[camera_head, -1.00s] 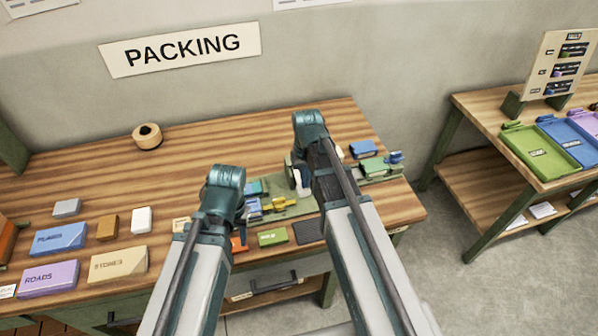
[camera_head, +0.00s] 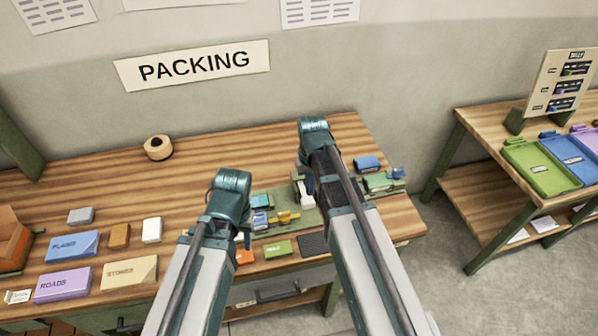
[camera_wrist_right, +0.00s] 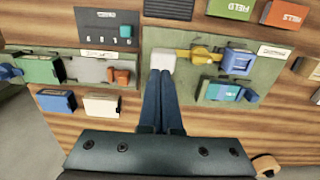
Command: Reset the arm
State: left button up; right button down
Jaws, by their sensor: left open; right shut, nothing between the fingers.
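My left arm reaches over the packing table (camera_head: 205,165). Its gripper (camera_head: 246,236) is mostly hidden behind its own wrist, with only a finger showing above the table's front part; it is open. My right gripper (camera_head: 308,186) is over the green mat in the head view. The right wrist view shows its two dark blue fingers (camera_wrist_right: 161,74) pressed together, with nothing between them. Their tips are close to a white block (camera_wrist_right: 163,60) at the mat's edge; I cannot tell whether they touch it.
The right green mat (camera_wrist_right: 210,50) holds yellow, blue and green pieces. Boxes marked ROADS (camera_head: 62,283), PLACES (camera_head: 73,245) and STONES (camera_head: 129,273) lie at the left. A tape roll (camera_head: 158,147) sits at the back. A second table (camera_head: 480,130) with coloured trays stands right.

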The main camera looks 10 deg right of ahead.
jog(key=s+a+f+n+h+b, duration=0.1)
jog(key=s+a+f+n+b, duration=0.2)
jog(key=s+a, duration=0.7)
jog(key=s+f+b, duration=0.1)
jog(key=s+f, duration=0.1)
jog(key=s, duration=0.2)
jog(key=shift+b, duration=0.35)
jog(key=shift+a, duration=0.1)
dwell(1.1)
